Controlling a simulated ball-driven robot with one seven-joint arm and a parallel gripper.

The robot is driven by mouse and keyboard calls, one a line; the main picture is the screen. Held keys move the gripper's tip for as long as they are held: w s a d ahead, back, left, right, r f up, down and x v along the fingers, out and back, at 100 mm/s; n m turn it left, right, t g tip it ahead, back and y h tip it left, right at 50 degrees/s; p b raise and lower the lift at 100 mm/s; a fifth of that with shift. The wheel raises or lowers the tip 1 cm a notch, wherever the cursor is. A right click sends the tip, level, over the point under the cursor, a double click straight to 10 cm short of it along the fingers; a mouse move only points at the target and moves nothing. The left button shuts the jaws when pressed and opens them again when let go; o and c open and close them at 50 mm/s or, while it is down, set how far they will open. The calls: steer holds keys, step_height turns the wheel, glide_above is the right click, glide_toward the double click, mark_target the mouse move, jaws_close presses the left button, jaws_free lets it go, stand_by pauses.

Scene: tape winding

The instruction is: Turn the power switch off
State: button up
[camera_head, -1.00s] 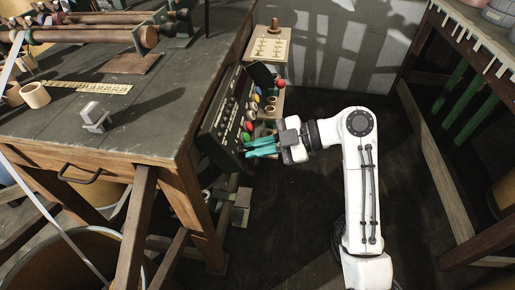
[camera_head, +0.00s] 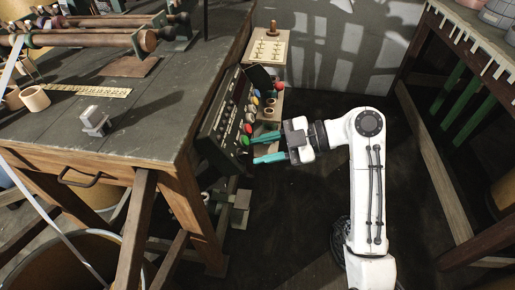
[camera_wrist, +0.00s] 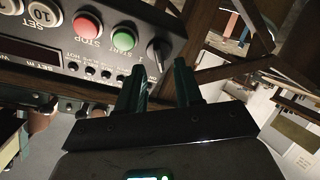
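The power switch looks to be the black rotary knob (camera_wrist: 158,52) beside the green button in the wrist view. It sits on the dark control panel (camera_wrist: 60,58) at the table's side; the panel also shows in the head view (camera_head: 218,128). I cannot make out the knob in the head view. My gripper (camera_head: 256,148) is at the panel's near lower end, its teal fingers spread and empty. In the wrist view, the fingertips (camera_wrist: 157,68) lie to either side of the knob in the picture. I cannot tell whether they touch it.
The green button (camera_wrist: 123,40) and red stop button (camera_wrist: 88,28) are close to the knob. The wooden table (camera_head: 150,145) stands left of my arm, and a second table (camera_head: 470,45) is at right. The dark floor (camera_head: 300,220) between them is mostly clear.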

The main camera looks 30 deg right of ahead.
steer(key=p+v, duration=0.1)
steer(key=v, duration=0.8)
steer(key=shift+p, duration=0.3)
steer(key=s+a+f+m+g+h, duration=0.1)
steer(key=s+a+f+m+h, duration=0.1)
steer(key=s+f+m, duration=0.4)
steer(key=s+a+f+m+g+h, duration=0.1)
steer(key=a+f+m+h, duration=0.15)
steer(key=f, duration=0.65)
steer(key=s+d+f+m+g+h, duration=0.1)
steer(key=s+f+m+g+h, duration=0.1)
steer(key=s+f+m+h, duration=0.45)
steer(key=s+d+f+m+g+h, duration=0.15)
steer(key=s+m, duration=0.25)
steer(key=s, duration=0.6)
step_height(320, 180, up, 24)
steer(key=p, duration=2.3)
steer(key=shift+s+d+p, duration=0.3)
steer(key=shift+s, duration=0.1)
